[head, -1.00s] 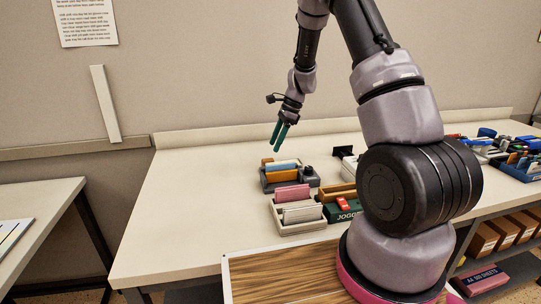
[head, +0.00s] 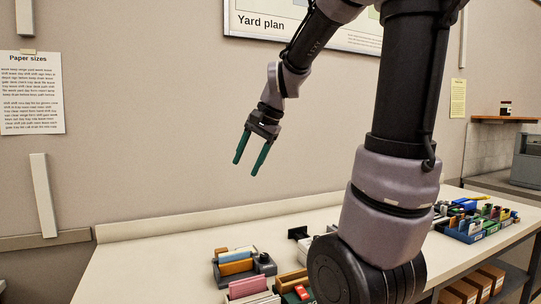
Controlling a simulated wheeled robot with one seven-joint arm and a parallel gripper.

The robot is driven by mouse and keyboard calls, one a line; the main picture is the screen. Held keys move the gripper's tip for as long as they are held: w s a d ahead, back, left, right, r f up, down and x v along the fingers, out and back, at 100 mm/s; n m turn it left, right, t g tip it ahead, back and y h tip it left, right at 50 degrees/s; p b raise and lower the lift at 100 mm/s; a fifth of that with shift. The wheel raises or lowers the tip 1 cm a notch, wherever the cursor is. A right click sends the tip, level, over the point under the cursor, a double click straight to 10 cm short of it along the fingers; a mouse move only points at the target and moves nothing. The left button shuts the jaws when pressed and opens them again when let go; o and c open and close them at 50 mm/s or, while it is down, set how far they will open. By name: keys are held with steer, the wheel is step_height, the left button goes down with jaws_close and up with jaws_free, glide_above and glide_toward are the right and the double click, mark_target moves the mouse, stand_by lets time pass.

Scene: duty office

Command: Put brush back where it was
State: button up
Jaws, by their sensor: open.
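My gripper (head: 246,168) has two green fingers, spread apart with nothing between them. It shows against the wall, above the back of the long pale bench (head: 150,262). I cannot make out a brush in this view. A dark grey desk organizer (head: 262,267) with orange and blue cards stands on the bench below my gripper. My own arm hides part of the bench on the right.
Pink cards (head: 247,287) and a wooden box (head: 291,280) stand in front of the organizer. A blue tray (head: 470,232) with several coloured items is at the right. The bench's left part is clear. A paper sizes sheet (head: 32,95) hangs on the wall.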

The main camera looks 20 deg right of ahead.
steer(key=s+d+r+n+t+h, duration=0.1)
steer(key=s+r+n+t, duration=0.2)
steer(key=s, duration=1)
steer(key=shift+r+n+h, duration=0.3)
steer(key=shift+r+n, duration=0.05)
steer(key=shift+n, duration=0.85)
